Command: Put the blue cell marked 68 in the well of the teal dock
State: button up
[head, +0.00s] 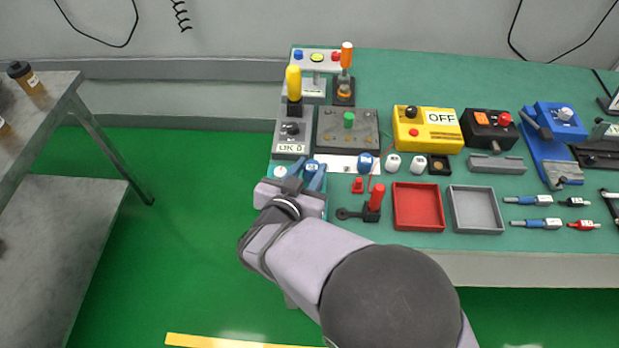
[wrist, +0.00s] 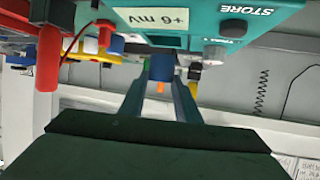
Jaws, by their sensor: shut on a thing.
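My gripper (head: 301,176) is at the bench's front left corner, its blue fingers pointing away from the head camera. It is shut on a blue cell (wrist: 162,68), which shows between the fingertips in the wrist view. In the head view a round blue top with a pale mark (head: 312,165) shows at the fingertips; its number is too small to read. A teal unit (wrist: 203,17) marked STORE and +6 mV fills the top of the wrist view, close to the cell.
Another blue cell (head: 365,162) and white cells (head: 393,162) stand right of my gripper. A red-handled switch (head: 375,199), red tray (head: 418,206) and grey tray (head: 475,209) lie nearer. A grey box (head: 292,141) and yellow lever (head: 294,82) stand behind.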

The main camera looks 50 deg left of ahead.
aim_at(309, 180)
jog(key=shift+f, duration=1.85)
jog(key=shift+f, duration=0.15)
jog(key=o, duration=1.1)
jog(key=shift+o, duration=0.2)
jog(key=shift+s+r, duration=0.15)
jog(key=shift+r, duration=0.05)
jog(key=shift+b+v, duration=0.4)
jog(key=shift+v, duration=3.2)
jog(key=shift+d, duration=0.1)
